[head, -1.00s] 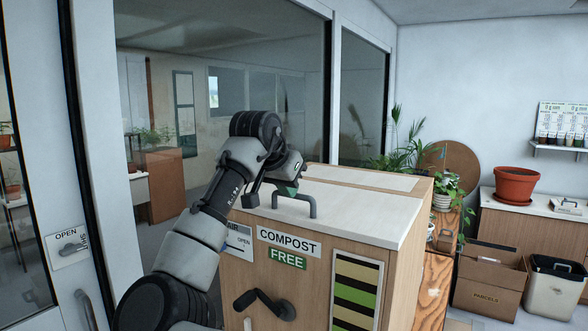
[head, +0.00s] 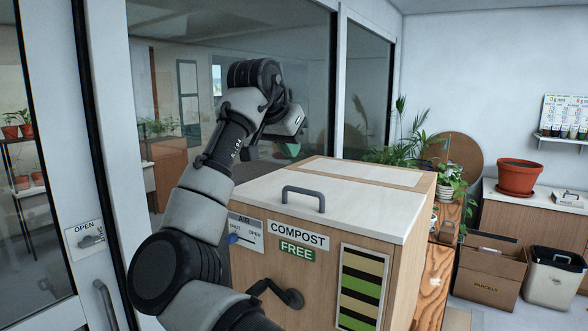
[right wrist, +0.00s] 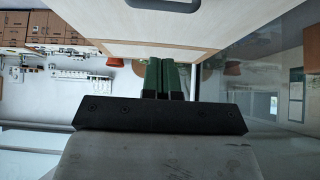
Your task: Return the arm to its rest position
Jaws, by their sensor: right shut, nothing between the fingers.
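My right arm (head: 207,190) rises in front of the compost box and bends over at the top, with its wrist raised. My right gripper (head: 291,149) is small and partly hidden behind the wrist in the head view, above and behind the grey lid handle (head: 303,194) in the picture and apart from it. In the right wrist view its two green fingers (right wrist: 162,79) lie side by side, shut with nothing between them. My left gripper is not in view.
The compost box (head: 263,267) with its white lid (head: 345,215) and crank (head: 288,298) stands close by. A glass wall (head: 300,60) is behind it. A cardboard box (head: 489,276), a bin (head: 553,280) and a terracotta pot (head: 519,177) are at right.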

